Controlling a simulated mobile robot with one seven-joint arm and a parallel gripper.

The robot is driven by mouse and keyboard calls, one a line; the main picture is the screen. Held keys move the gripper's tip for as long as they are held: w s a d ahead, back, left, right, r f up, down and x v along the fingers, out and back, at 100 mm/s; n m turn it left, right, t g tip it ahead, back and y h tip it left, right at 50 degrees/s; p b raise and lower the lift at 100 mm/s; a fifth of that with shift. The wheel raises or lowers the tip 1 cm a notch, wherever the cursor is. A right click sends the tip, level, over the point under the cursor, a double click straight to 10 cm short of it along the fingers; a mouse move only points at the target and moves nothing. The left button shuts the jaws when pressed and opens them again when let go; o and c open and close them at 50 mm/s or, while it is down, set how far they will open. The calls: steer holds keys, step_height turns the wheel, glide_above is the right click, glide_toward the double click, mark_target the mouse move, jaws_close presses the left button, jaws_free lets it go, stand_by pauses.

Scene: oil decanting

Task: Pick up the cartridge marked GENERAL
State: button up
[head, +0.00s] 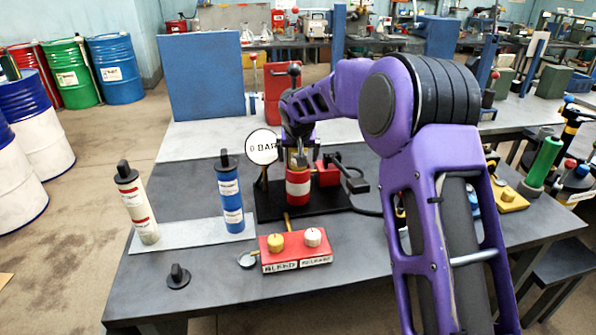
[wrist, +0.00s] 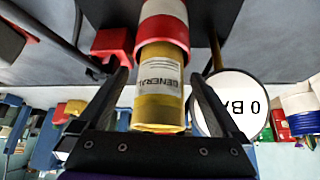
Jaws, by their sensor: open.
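The cartridge marked GENERAL (wrist: 158,82) is yellow with a white label and stands in a red and white cylinder (head: 298,188) on a black base plate (head: 268,208). In the wrist view the cartridge lies between the two fingers of my gripper (wrist: 159,88), which are apart with gaps on both sides. In the head view my gripper (head: 298,150) is over the cylinder from above and hides most of the cartridge. A blue cartridge (head: 231,198) and a white cartridge with red bands (head: 136,205) stand upright on a light strip (head: 185,236) to the left.
A round gauge reading 0 BAR (head: 263,147) stands close left of my gripper. A red block (head: 328,172) with a black lever is close right. In front is a red box (head: 295,258) with yellow and white knobs. A black cap (head: 178,276) lies front left.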

steer(key=shift+w+f, duration=0.1)
steer(key=shift+f, duration=0.05)
jaws_close()
stand_by(0.4)
